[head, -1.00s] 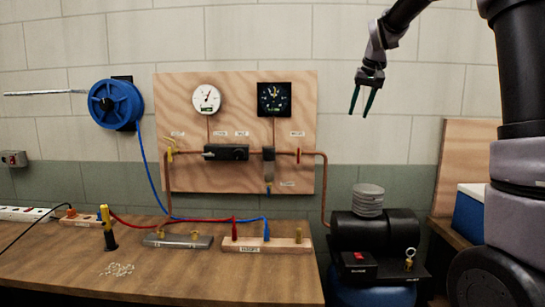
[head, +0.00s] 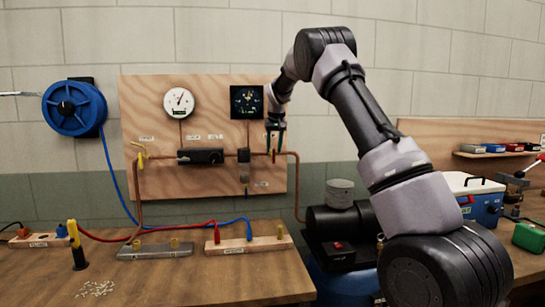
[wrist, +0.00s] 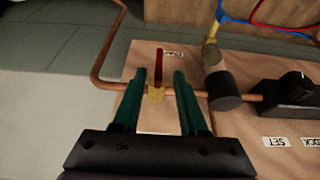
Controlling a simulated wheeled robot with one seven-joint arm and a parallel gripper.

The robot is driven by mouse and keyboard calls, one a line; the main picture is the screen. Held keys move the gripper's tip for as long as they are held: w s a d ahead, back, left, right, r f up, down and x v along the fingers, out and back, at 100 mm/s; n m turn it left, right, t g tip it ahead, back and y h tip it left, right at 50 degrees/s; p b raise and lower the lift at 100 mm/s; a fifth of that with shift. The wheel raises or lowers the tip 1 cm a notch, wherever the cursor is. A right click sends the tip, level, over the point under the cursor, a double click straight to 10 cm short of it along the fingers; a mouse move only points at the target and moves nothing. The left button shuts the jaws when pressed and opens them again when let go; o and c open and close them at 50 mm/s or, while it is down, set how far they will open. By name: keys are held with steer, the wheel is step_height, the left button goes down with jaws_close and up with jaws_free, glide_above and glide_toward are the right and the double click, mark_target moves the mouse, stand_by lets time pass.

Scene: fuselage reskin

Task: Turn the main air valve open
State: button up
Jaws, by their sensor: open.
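A valve with a red lever (wrist: 158,65) and a brass body (wrist: 156,94) sits on the copper pipe (wrist: 120,87) at the right of the plywood board. In the wrist view the lever stands across the pipe. In the head view the red lever (head: 274,157) shows only as a thin strip by my fingers. My gripper (head: 276,138) is at the board's right edge. In the wrist view its green fingers (wrist: 160,76) are open, one on each side of the lever, with a gap visible on both sides. No contact can be seen.
A dark cylindrical fitting (wrist: 222,90) stands close to the right finger in the wrist view. Two gauges (head: 179,102) (head: 246,101), a black regulator (head: 201,156) and a yellow lever (head: 140,156) are on the board. A black compressor (head: 340,220) stands below right.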

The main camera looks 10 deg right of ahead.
mark_target(274, 149)
steer(key=x, duration=0.4)
steer(key=shift+w+d+f, duration=0.1)
jaws_close()
